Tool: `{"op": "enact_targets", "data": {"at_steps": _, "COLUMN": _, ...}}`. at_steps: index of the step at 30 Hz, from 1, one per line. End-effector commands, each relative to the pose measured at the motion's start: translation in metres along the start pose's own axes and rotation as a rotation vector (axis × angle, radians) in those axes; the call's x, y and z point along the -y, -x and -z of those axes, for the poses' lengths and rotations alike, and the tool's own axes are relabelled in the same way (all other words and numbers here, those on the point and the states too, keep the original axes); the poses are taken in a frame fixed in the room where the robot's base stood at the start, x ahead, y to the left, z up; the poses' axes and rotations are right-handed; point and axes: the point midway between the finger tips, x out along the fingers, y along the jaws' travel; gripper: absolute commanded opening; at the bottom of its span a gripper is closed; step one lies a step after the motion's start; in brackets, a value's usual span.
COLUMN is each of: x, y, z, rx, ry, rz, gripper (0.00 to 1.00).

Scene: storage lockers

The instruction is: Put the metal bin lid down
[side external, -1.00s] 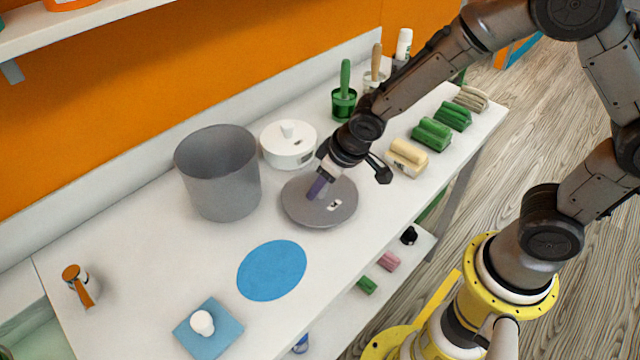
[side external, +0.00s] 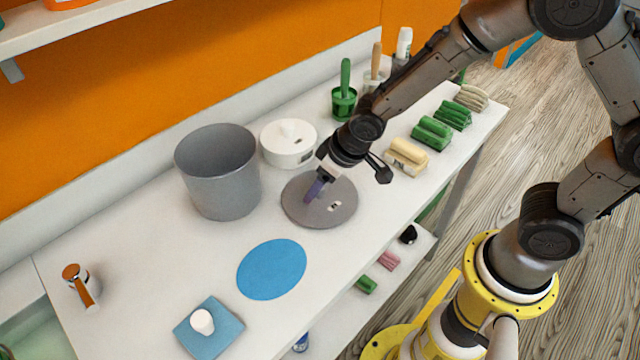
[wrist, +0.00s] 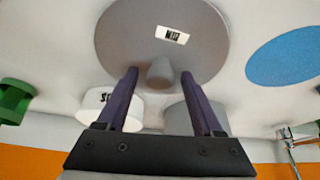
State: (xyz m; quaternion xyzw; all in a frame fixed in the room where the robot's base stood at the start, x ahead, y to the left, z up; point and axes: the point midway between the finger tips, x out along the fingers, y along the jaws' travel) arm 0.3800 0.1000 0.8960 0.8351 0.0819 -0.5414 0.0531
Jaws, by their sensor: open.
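The metal bin lid (side external: 335,212) is a grey disc lying flat on the white table, to the right of the grey metal bin (side external: 218,180). In the wrist view the lid (wrist: 205,62) shows a small label and a conical knob (wrist: 160,72). My gripper (side external: 314,190) is over the lid. In the wrist view my gripper (wrist: 159,78) is open, its two purple fingers on either side of the knob with gaps showing. The bin stands upright with its top open.
A white round container (side external: 288,150) stands just behind the lid. A blue disc (side external: 272,270) lies in front, bare. A blue square with a white piece (side external: 203,322), green brushes (side external: 345,95) and rolled cloths (side external: 433,134) are also on the table.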

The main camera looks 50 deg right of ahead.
Motion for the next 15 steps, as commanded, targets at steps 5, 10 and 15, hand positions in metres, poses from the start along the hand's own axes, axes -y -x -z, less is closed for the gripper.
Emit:
{"op": "enact_targets", "data": {"at_steps": 5, "x": 0.000, "y": 0.026, "z": 0.001, "rx": -0.006, "ry": -0.001, "rz": 0.001, "gripper": 0.68}}
{"op": "enact_targets", "data": {"at_steps": 10, "x": 0.000, "y": 0.063, "z": 0.001, "rx": -0.007, "ry": 0.000, "rz": 0.001, "gripper": 0.68}}
{"op": "enact_targets", "data": {"at_steps": 15, "x": 0.000, "y": 0.094, "z": 0.001, "rx": -0.005, "ry": 0.000, "rz": 0.001, "gripper": 0.68}}
